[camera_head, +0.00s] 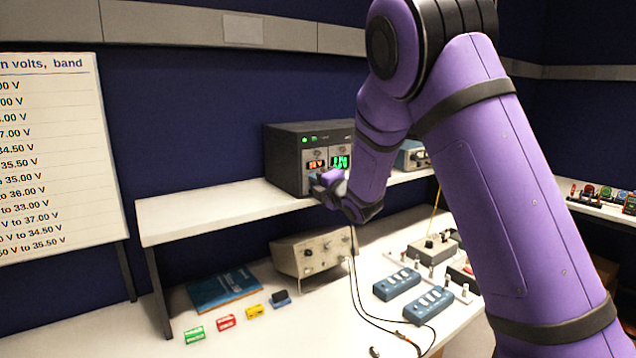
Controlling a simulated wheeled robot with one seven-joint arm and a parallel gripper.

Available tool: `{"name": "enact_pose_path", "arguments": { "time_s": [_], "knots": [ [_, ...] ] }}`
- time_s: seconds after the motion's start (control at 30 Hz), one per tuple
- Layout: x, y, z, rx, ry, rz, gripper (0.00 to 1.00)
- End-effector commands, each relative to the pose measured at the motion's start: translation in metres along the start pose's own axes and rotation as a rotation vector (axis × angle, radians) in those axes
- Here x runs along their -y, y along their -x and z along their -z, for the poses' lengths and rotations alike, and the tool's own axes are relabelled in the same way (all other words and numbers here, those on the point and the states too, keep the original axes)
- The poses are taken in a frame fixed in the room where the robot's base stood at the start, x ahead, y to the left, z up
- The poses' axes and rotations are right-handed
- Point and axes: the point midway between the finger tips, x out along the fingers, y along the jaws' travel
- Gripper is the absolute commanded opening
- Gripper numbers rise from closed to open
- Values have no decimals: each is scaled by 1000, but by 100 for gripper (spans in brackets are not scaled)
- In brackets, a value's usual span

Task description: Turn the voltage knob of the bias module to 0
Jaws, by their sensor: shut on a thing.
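A black instrument crate (283,155) stands on the raised shelf. Its front holds grey modules, one with a red display (316,165) and one with a green display (340,161); the digits are too small to read surely. The bias module is among them, but I cannot read which label is its own. My gripper (322,187) is at the lower front of these modules, shut on a knob there. The fingers and wrist hide the knob and its scale, so its pointer setting cannot be seen.
Below the shelf (200,213) are a beige instrument (312,254), a blue book (223,288), small coloured blocks, blue switch boxes (397,284) and cables. A blue-grey instrument (412,156) stands right of the crate.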

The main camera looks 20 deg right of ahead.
Motion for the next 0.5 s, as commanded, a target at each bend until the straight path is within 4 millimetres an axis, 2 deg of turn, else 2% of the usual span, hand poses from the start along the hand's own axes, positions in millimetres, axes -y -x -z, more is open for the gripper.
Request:
{"name": "enact_pose_path", "arguments": {
  "time_s": [0.2,0.5],
  "knots": [
    [0,0,1,-6,136,-1,0],
    [0,0,1,-9,235,-2,0]
  ]
}}
